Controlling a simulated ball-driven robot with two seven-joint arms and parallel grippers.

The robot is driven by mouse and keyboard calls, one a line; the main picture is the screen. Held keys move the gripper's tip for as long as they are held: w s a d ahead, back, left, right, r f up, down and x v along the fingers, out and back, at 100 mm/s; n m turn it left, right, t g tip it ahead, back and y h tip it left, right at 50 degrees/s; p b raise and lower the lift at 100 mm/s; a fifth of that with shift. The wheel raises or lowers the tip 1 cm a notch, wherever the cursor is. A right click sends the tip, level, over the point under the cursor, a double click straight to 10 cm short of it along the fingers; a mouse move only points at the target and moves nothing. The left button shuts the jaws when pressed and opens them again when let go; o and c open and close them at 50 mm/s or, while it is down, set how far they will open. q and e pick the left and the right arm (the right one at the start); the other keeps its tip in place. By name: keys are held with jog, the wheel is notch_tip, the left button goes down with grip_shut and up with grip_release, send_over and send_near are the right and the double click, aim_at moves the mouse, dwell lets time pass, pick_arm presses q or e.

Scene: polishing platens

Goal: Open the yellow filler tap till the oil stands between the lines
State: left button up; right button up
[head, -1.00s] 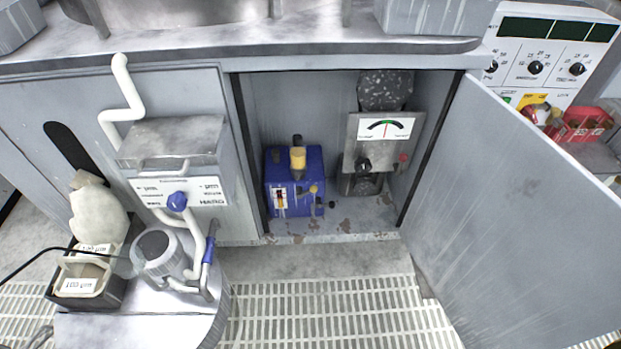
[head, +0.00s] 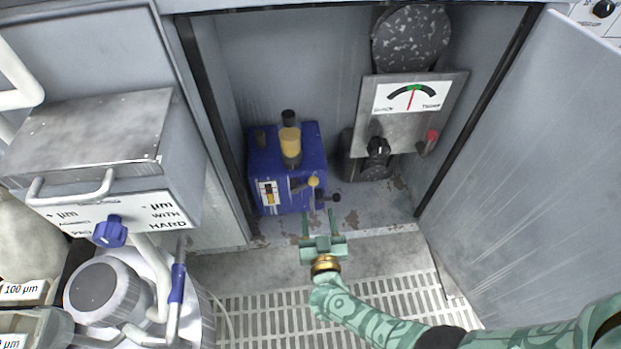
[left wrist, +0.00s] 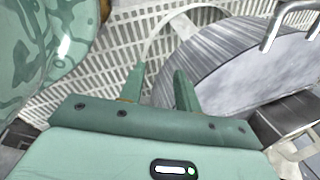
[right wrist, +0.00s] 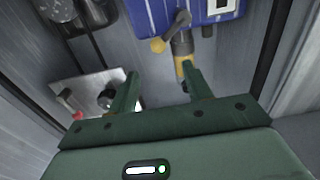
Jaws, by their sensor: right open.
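The blue oil unit (head: 308,143) stands inside the open cabinet, with a yellow-and-black filler (head: 290,140) on top. Its small white sight gauge (head: 269,193) is on the front; the oil level against the lines is too small to read. My right gripper (head: 320,217) is open and empty, just in front of and below the taps. In the right wrist view a yellow knob (right wrist: 157,45) lies beyond the fingertips. My left gripper (left wrist: 159,74) is open and empty.
A dial plate (head: 412,97) with a black knob and red lever stands right of the unit. The open cabinet door (head: 530,150) bounds the right. A grey box (head: 95,150) with a blue knob and pipes crowds the left. Floor grating (head: 260,312) lies in front.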

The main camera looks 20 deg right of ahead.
aim_at(313, 185)
jog(key=b+x, duration=0.1)
jog(key=x, duration=0.2)
jog(key=b+x, duration=0.1)
jog(key=x, duration=0.3)
jog(key=b+x, duration=0.2)
jog(key=x, duration=0.2)
jog(key=shift+f, duration=0.4)
pick_arm(q)
jog(key=w+d+r+n+t+h, duration=0.1)
jog(key=w+d+r+t+h, duration=0.1)
jog(key=w+d, duration=0.3)
jog(key=shift+w+d+r+t, duration=0.15)
jog(key=shift+w+d+t, duration=0.25)
jog(key=shift+w, duration=0.15)
pick_arm(e)
jog(key=shift+w+d+r, duration=0.2)
jog(key=shift+w+r, duration=0.05)
jog(key=shift+w, duration=0.35)
jog(key=shift+s, duration=0.1)
grip_shut()
pick_arm(q)
jog(key=shift+s, duration=0.1)
